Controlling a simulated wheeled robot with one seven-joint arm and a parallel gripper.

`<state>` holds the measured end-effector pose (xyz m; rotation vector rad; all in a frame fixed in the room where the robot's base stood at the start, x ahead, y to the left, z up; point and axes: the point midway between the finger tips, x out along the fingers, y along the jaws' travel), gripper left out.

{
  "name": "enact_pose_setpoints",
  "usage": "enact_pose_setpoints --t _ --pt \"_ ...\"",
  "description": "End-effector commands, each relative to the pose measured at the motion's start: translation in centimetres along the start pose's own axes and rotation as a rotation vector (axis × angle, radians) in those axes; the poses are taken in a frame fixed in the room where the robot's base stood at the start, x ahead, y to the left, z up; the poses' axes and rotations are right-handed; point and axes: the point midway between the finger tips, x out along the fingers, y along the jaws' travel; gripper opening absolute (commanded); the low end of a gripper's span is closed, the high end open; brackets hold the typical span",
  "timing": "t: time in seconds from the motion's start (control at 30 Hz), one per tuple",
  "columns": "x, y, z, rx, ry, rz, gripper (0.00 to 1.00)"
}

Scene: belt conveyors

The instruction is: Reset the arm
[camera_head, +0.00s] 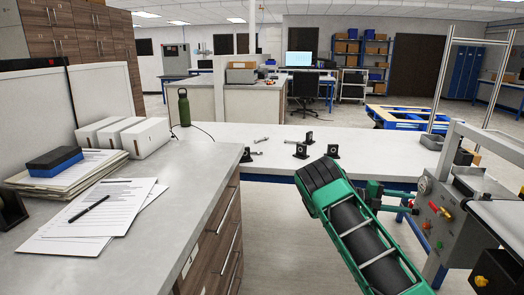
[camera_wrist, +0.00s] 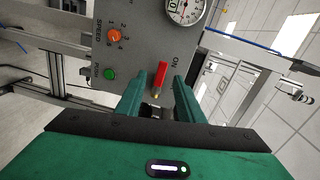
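My gripper (camera_head: 400,198) is at the grey control box (camera_head: 450,225) on the right of the head view. In the wrist view, my gripper (camera_wrist: 160,80) has two green fingers spread apart, with a red lever (camera_wrist: 160,76) on the panel between them. A gap shows on each side of the lever, so the gripper is open and holds nothing. The lever stands beside the word ON. Whether the fingers touch the panel cannot be told. My green arm runs up from the lower right of the head view.
The panel carries a gauge (camera_wrist: 185,8), an orange knob (camera_wrist: 114,35) and a green button (camera_wrist: 109,74). A white table (camera_head: 330,150) with small black parts lies behind my arm. A grey-topped counter (camera_head: 150,195) with papers stands left. Floor between is clear.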

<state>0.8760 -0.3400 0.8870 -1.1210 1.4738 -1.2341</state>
Motion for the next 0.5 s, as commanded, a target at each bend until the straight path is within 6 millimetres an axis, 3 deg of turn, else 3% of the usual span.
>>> enact_pose_setpoints --t 0.23,0.5 --pt "1.6 -1.6 -1.9 -0.367 -0.078 0.224 0.34" --pt "0.9 -2.2 -4.7 -0.768 -0.299 0.418 0.34"
